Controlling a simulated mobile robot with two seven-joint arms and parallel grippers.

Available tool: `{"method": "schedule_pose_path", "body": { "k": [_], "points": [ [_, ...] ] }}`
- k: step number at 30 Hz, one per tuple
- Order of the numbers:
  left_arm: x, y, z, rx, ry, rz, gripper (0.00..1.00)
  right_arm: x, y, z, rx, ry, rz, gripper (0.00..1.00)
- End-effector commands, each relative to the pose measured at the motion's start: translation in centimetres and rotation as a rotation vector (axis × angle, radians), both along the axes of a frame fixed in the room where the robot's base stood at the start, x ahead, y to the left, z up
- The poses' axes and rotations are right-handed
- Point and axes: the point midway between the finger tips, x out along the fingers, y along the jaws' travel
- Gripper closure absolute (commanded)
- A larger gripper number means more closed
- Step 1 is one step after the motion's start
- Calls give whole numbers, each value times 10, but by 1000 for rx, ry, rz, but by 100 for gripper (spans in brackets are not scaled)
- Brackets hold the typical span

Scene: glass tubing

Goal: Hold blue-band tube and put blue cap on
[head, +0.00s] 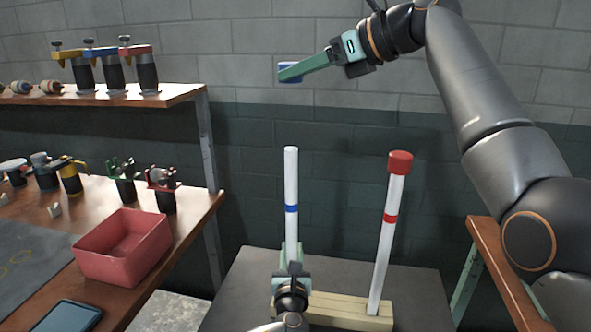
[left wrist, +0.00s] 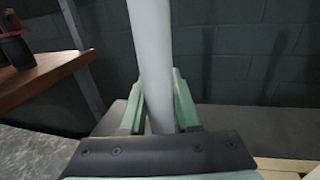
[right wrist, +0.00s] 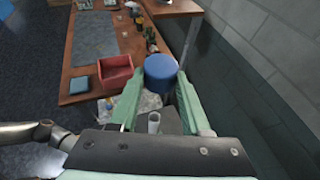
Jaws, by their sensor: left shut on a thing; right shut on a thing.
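The blue-band tube (head: 291,180) is white with a blue ring and stands upright with an uncapped top. My left gripper (head: 291,268) is shut around its lower part; the tube also shows between the fingers in the left wrist view (left wrist: 154,60). My right gripper (head: 292,73) is shut on the blue cap (head: 287,66), with only part of the cap visible in the head view. In the right wrist view the blue cap (right wrist: 160,72) sits between the fingertips. The cap is apart from the tube, above its top; the tube's open end (right wrist: 154,117) shows lower in that view.
A red-capped, red-band tube (head: 391,235) leans slightly in a wooden block (head: 350,310) to the right. A pink bin (head: 125,250) and a phone-like slab (head: 66,316) lie on the left bench. Clamps stand on the bench and shelf (head: 110,98).

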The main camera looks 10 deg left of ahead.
Motion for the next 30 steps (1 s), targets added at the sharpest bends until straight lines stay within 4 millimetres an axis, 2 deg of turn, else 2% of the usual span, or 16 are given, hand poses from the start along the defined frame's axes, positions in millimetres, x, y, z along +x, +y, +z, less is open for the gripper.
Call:
{"method": "schedule_pose_path", "body": {
  "k": [8,14,21,30],
  "points": [
    [0,0,-1,0,1,0,100,13,-10,-10,-5,3,-70,100],
    [0,0,0,0,1,0,100,22,-19,-32,-12,6,-186,100],
    [0,0,0,0,1,0,100,10,-9,-60,-11,3,-261,100],
    [0,0,0,0,1,0,100,-5,3,-74,-4,3,-277,100]
  ]
}}
